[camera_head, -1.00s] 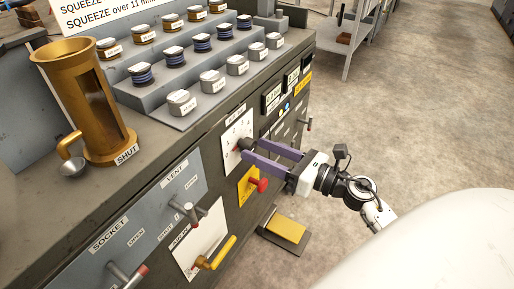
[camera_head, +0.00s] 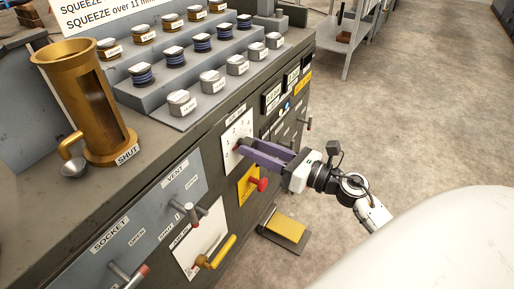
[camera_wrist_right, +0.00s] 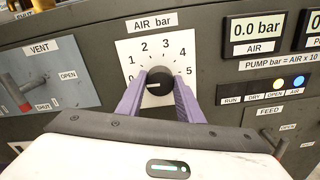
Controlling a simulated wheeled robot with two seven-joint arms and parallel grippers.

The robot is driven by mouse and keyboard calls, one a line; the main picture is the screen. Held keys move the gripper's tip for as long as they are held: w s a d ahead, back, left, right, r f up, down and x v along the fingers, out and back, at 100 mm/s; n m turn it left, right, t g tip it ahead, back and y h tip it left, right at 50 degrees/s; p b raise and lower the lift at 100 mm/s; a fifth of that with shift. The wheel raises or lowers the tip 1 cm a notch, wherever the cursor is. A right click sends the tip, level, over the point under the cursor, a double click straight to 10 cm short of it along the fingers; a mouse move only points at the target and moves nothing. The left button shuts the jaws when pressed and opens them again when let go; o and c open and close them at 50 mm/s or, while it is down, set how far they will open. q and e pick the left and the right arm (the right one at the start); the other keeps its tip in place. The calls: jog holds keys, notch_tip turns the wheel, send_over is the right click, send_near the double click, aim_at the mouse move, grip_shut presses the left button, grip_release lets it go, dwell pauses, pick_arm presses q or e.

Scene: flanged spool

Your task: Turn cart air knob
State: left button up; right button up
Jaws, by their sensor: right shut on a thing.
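The black air knob (camera_wrist_right: 159,79) sits on a white dial plate (camera_wrist_right: 178,45) marked 0 to 5 under "AIR bar" in the right wrist view. A short pale mark on the knob lies toward its lower left. My right gripper (camera_wrist_right: 160,88) is shut on the knob, one purple finger on each side. In the head view my right gripper (camera_head: 246,149) reaches the cart's front from the right and mostly hides the knob. The dial plate (camera_head: 236,129) shows behind it. My left gripper is not in view.
The AIR display (camera_wrist_right: 258,36) reads 0.0 bar. A red knob (camera_head: 262,184) on a yellow plate sits just below my right gripper. Vent and socket levers and a yellow handle (camera_head: 222,252) project from the cart front. A yellow pedal (camera_head: 285,230) is on the floor.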

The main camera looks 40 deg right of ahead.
jog(key=shift+r+m+p, duration=0.15)
jog(key=shift+m+p, duration=0.6)
jog(key=shift+m, duration=0.15)
jog(key=m+p, duration=0.2)
jog(key=shift+m, duration=0.3)
jog(key=shift+m+p, duration=0.6)
jog(key=shift+m, duration=0.3)
jog(key=m+p, duration=0.1)
jog(key=m, duration=0.1)
jog(key=shift+d+m+p, duration=0.1)
jog(key=shift+m+p, duration=1.05)
jog(key=shift+m, duration=0.45)
pick_arm(q)
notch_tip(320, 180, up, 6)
jog(key=p, duration=0.1)
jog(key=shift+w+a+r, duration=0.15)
pick_arm(e)
jog(key=m, duration=0.2)
jog(key=shift+f+m, duration=0.2)
jog(key=shift+m, duration=0.1)
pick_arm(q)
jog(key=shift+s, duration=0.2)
